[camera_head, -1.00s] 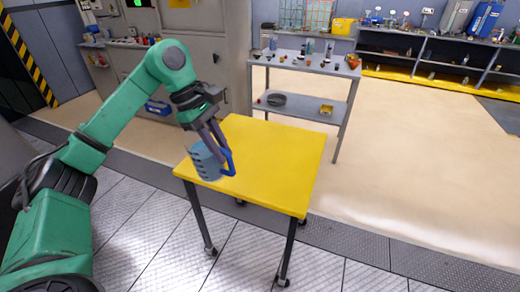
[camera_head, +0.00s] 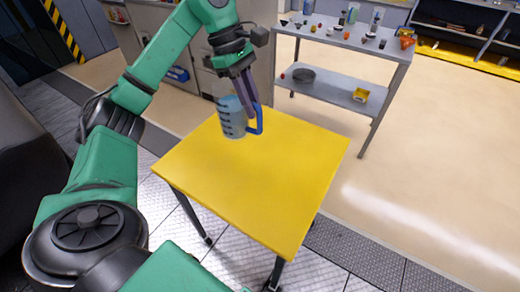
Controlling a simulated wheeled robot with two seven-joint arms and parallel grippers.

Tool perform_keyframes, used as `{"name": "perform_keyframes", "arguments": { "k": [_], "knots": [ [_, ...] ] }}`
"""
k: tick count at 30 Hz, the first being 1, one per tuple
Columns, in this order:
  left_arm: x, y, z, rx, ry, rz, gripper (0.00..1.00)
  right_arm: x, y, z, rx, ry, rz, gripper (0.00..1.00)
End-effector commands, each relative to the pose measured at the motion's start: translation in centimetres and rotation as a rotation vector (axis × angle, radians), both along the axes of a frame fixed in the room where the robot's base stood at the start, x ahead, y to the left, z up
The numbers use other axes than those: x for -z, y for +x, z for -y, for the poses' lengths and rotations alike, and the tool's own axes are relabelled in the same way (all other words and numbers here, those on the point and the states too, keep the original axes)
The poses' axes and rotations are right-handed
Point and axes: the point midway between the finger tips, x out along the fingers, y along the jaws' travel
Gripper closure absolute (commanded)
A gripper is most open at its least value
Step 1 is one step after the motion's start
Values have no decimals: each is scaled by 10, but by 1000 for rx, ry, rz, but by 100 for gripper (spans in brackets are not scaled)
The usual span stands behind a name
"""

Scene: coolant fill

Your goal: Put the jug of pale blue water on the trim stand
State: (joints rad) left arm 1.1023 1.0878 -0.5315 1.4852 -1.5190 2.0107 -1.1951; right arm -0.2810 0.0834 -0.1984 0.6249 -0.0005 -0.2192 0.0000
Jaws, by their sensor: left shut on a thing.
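The jug (camera_head: 232,118) is a pale blue translucent vessel with dark marks on its side and a blue handle (camera_head: 258,119) on its right. My left gripper (camera_head: 250,105) points down and is shut on the jug at its handle side. The jug looks upright, in front of the back part of the yellow-topped stand (camera_head: 262,180). I cannot tell whether its base touches the top or hangs above it. The stand has dark legs on casters, and the rest of its top is bare. My right gripper is not in view.
A grey two-level bench (camera_head: 345,41) stands behind the stand, with small items on top and a dark round pan (camera_head: 304,75) and a yellow bin (camera_head: 360,95) below. Grey cabinets stand at the back left. Beige floor is open at the right.

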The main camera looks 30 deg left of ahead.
Motion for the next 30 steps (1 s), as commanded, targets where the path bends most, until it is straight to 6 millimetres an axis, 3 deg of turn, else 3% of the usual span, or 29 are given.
{"name": "perform_keyframes", "arguments": {
  "k": [1, 2, 6, 10, 15, 20, 26, 27, 29, 30],
  "knots": [
    [28, -1, 1, 3, -2, -5, 100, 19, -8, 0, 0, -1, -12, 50],
    [38, -1, 1, 3, -3, -5, 100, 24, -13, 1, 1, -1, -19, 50],
    [76, -2, -1, -1, 2, -8, 100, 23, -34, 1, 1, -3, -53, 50],
    [112, -2, 0, 1, 0, -5, 100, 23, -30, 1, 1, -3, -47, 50],
    [138, -1, 0, 1, 1, -2, 100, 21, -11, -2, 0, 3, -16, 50],
    [166, -2, 0, 1, 0, -2, 100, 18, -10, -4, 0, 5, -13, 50],
    [170, -1, 0, 0, 0, 3, 100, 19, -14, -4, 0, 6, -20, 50],
    [171, -1, 0, 1, 1, 1, 78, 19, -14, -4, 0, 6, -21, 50],
    [171, -1, 0, 1, 0, 1, 55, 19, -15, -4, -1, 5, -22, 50],
    [171, -1, 0, 1, 0, 1, 52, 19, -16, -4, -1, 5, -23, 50]
  ]
}}
